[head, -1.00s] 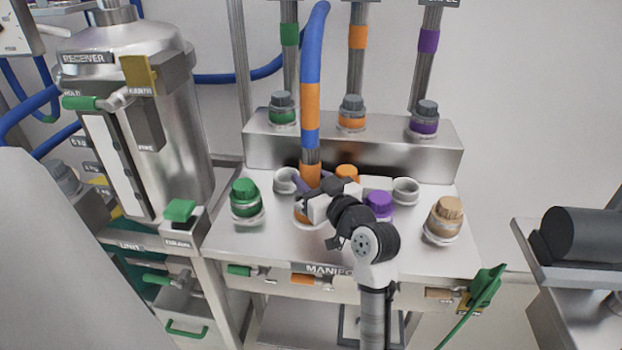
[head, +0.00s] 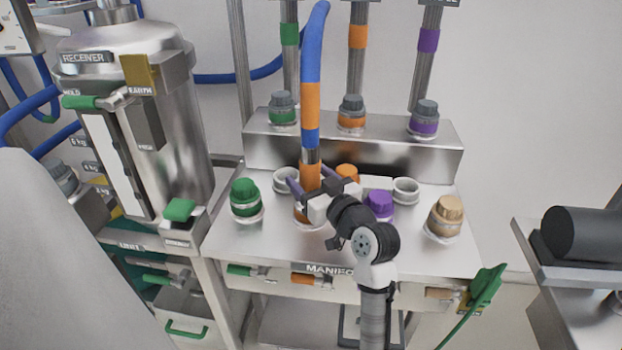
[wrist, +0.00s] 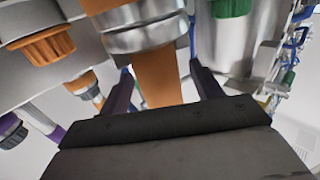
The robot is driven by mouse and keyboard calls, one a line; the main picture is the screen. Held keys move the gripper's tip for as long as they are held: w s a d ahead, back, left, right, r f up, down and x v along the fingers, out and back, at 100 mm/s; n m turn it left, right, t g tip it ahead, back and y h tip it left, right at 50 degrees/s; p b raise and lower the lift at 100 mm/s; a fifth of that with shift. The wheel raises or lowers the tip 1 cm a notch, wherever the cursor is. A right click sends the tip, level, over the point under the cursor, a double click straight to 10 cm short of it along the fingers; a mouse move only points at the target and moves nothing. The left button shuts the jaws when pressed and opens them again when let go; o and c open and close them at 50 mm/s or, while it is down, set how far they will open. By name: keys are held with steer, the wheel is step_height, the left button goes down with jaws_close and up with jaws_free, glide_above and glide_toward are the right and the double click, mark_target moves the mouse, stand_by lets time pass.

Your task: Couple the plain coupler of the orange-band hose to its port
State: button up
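The blue hose (head: 312,60) with its orange band (head: 312,105) hangs down to the manifold's front row. Its lower end has a metal sleeve and an orange coupler (head: 310,178), which stands upright at the orange-marked port (head: 302,218). In the wrist view the orange coupler (wrist: 160,80) meets a metal collar (wrist: 147,30); whether it is locked cannot be told. My gripper (head: 311,181) is open around the coupler. In the wrist view my gripper (wrist: 162,82) has one finger on each side, with gaps visible. My gripper partly hides the port in the head view.
Close by stand a green cap (head: 245,195), a purple cap (head: 379,204), an orange cap (head: 347,172), a tan cap (head: 447,210) and empty white rings (head: 405,190). A raised metal block (head: 350,150) is behind. The receiver tank (head: 150,110) stands left.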

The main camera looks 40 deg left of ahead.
steer(key=b+v, duration=0.3)
steer(key=v, duration=1)
steer(key=shift+d+b, duration=0.4)
steer(key=shift+s+a+r, duration=0.1)
